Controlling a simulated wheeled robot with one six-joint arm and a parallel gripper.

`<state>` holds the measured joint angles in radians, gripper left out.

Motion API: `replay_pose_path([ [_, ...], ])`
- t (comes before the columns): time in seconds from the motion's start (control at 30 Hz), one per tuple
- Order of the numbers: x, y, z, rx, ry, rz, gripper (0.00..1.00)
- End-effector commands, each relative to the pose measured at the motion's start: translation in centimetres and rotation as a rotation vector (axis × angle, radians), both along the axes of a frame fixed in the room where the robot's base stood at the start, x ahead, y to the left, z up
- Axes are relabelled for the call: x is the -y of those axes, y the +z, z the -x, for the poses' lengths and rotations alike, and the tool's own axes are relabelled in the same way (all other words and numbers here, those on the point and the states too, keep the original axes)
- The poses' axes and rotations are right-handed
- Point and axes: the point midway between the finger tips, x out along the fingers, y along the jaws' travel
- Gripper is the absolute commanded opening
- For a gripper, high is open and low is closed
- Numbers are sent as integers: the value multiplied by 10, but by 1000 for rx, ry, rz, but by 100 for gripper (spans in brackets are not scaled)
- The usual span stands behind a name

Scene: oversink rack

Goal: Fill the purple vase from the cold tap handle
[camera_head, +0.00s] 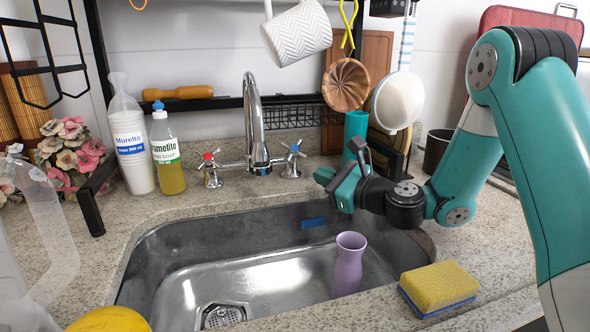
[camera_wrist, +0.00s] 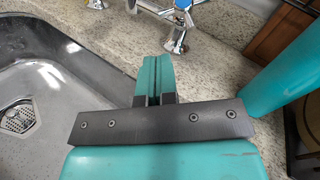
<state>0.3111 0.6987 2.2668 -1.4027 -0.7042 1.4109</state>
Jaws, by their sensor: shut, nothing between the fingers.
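The purple vase (camera_head: 348,268) stands upright in the right part of the steel sink (camera_head: 190,285), to the right of the spout. The chrome tap (camera_head: 254,120) rises behind the sink, and no water stream shows. The cold tap handle (camera_head: 291,160), with a blue mark, is right of the spout; it also shows in the wrist view (camera_wrist: 177,32), just beyond my fingertips. The hot handle (camera_head: 209,168) has a red mark. My gripper (camera_head: 326,178) is shut and empty, right of the cold handle and apart from it. Its closed fingers show in the wrist view (camera_wrist: 153,62).
A yellow-blue sponge (camera_head: 438,288) lies on the front right counter. A teal cylinder (camera_head: 355,128) stands behind my gripper. A white mug (camera_head: 297,34) and wooden bowl (camera_head: 346,84) hang above.

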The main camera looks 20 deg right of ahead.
Motion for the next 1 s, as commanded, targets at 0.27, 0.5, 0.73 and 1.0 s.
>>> replay_pose_path([
  [0.27, -23, 2, -43, 2, 0, 5, 0],
  [0.5, -37, 0, -64, 1, -1, 5, 0],
  [0.73, -39, -1, -67, 1, 1, 4, 0],
  [1.0, -42, 3, -68, 1, 2, 5, 0],
])
